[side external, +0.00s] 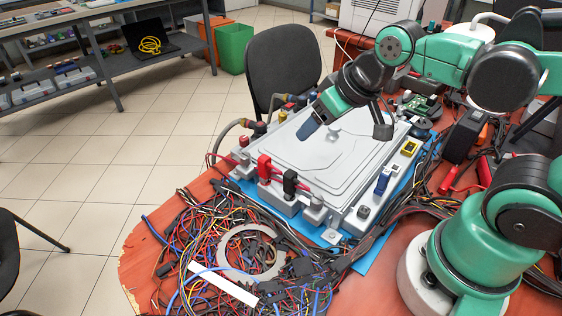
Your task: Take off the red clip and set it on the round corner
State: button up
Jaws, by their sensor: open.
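My gripper (318,131) hangs above the pale grey ribbed housing lid (345,150), its bluish-grey fingertips tilted down to the left. It is open, with nothing visible between the fingers. A red block-shaped part (264,167) stands upright on the housing's near left edge, beside a black one (290,181). Smaller red parts (244,141) show by the hose fittings farther left. Which red part is the clip cannot be told at this size. The gripper is above and to the right of these parts, apart from them. The lid has rounded corners; I cannot tell which is meant.
Tangled wires with a flat grey ring (250,253) and a white strip (222,284) cover the near table. A blue mat (374,250) lies under the housing. Hoses (232,130) rise at its left. A black chair (284,66) stands behind. Red-handled tools (449,181) lie right.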

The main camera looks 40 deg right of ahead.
aim_at(264, 157)
jog(key=w+a+g, duration=0.1)
jog(key=a+g, duration=0.1)
jog(key=w+a+f+g, duration=0.1)
jog(key=w+a+g, duration=0.1)
jog(key=w+a+n+g, duration=0.1)
jog(key=w+a, duration=0.1)
jog(key=shift+f+g, duration=0.35)
jog(key=shift+g, duration=0.05)
jog(key=shift+w+a+f, duration=0.15)
jog(key=shift+a+f, duration=0.05)
jog(key=shift+a, duration=0.05)
jog(key=shift+w+a+f+g, duration=0.15)
jog(key=shift+f+g, duration=0.15)
jog(key=shift+f, duration=2.6)
grip_shut()
